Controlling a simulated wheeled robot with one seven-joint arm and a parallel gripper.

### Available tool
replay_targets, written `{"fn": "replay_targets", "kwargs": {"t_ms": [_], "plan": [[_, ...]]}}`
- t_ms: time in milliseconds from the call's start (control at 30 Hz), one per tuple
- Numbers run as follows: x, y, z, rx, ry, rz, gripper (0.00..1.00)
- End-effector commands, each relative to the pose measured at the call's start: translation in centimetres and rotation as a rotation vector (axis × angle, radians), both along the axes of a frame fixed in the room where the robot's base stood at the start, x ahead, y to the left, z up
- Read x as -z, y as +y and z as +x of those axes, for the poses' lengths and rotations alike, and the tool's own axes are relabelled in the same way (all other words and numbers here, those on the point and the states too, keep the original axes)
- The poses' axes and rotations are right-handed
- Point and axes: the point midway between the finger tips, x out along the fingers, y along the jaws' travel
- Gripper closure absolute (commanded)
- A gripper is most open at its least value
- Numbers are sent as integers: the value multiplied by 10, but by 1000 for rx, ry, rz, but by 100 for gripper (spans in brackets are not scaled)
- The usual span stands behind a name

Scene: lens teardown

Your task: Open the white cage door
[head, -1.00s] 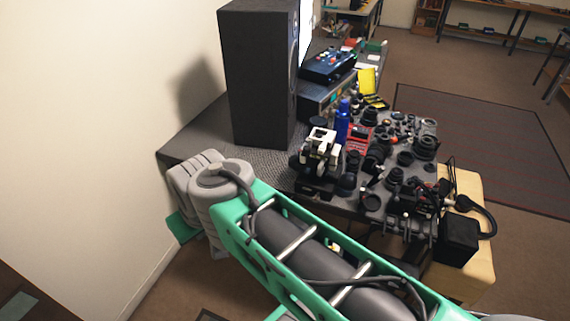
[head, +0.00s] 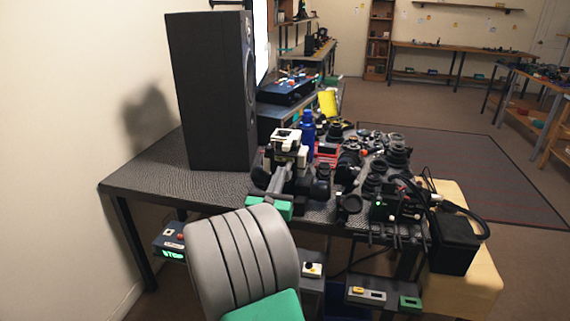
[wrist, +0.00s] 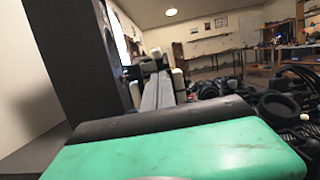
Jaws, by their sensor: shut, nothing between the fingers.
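A white-and-black device with a white frame (head: 287,142) stands on the dark table, just right of the tall speaker. I take this white frame to be the cage; its door cannot be told apart at this size. My gripper (head: 287,168) is shut and empty, with its fingertips close in front of the white frame. In the wrist view the grey fingers (wrist: 158,88) lie together and point ahead. White parts of the frame (wrist: 181,82) show beside and beyond the tips. I cannot tell whether the fingers touch the frame.
A tall black speaker (head: 207,95) stands close on the left. Lenses (head: 397,152) and small parts crowd the table on the right. A blue bottle (head: 307,128) stands behind the white frame. A black box (head: 453,243) hangs by the right edge. The table's left end (head: 150,178) is bare.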

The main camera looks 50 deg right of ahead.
Motion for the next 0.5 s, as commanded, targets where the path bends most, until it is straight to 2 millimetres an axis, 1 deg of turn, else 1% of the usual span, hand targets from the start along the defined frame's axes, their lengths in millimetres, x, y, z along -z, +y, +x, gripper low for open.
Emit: {"fn": "replay_targets", "kwargs": {"t_ms": [33, 100, 233, 333, 500], "plan": [[-5, -11, 2, 5, -2, 0, 100], [-9, -24, 8, 4, -3, 0, 100], [-13, -42, 17, 3, -2, 2, 100], [-15, -50, 21, 1, -3, 1, 100], [-15, -54, 23, -1, -4, 2, 100]]}}
